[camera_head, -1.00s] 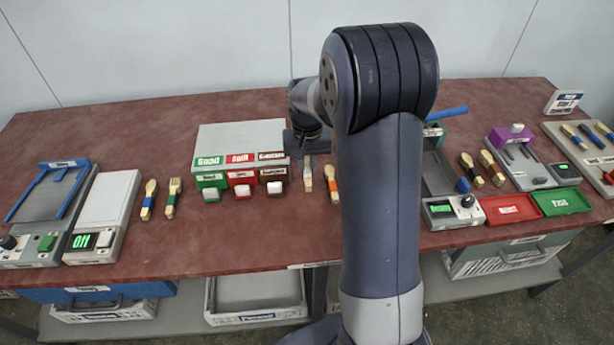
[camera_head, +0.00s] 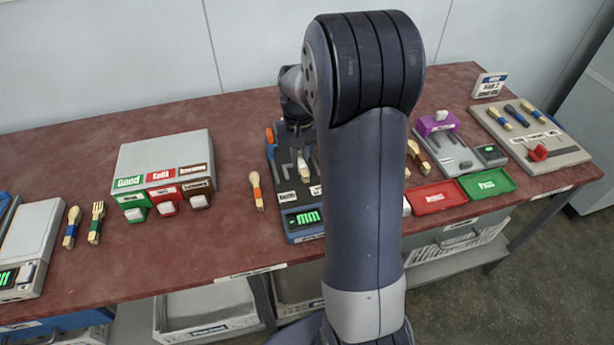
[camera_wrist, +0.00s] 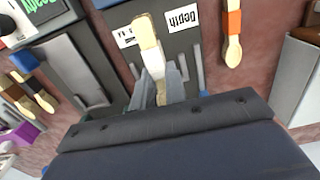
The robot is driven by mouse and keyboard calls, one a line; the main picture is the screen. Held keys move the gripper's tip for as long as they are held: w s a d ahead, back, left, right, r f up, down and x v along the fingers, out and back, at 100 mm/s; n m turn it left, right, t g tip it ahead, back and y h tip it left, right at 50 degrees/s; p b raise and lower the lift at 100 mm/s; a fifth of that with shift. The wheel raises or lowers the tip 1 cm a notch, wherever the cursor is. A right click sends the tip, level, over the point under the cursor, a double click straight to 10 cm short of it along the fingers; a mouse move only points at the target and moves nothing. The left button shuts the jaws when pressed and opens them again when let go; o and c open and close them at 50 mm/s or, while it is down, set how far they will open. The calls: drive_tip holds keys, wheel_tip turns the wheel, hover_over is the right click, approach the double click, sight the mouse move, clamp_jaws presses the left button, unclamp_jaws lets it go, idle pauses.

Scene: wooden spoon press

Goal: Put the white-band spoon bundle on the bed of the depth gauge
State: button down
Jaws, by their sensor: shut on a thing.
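The white-band spoon bundle (camera_wrist: 147,36) is pale wood with a white band, held between the fingers of my gripper (camera_wrist: 160,84). It also shows in the head view (camera_head: 304,172). The depth gauge (camera_wrist: 88,22) has a dark grey bed, upright grey guides and a "Depth" label. In the head view the gauge (camera_head: 271,185) is partly hidden by my arm, and its green display is lit. The bundle is over the gauge bed, between the guides. I cannot tell whether it touches the bed.
An orange-band spoon (camera_head: 257,192) lies just left of the gauge. Red (camera_head: 440,198) and green (camera_head: 487,184) trays lie to the right. Clear table lies between box and orange-band spoon.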

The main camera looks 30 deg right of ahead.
sight(300, 184)
drive_tip(key=shift+f, duration=3.55)
drive_tip(key=shift+f, duration=0.2)
drive_tip(key=c, duration=1.4)
unclamp_jaws()
drive_tip(key=shift+c, duration=0.2)
drive_tip(key=shift+r, duration=0.1)
wheel_tip(300, 184, up, 12)
drive_tip(key=shift+r, duration=0.15)
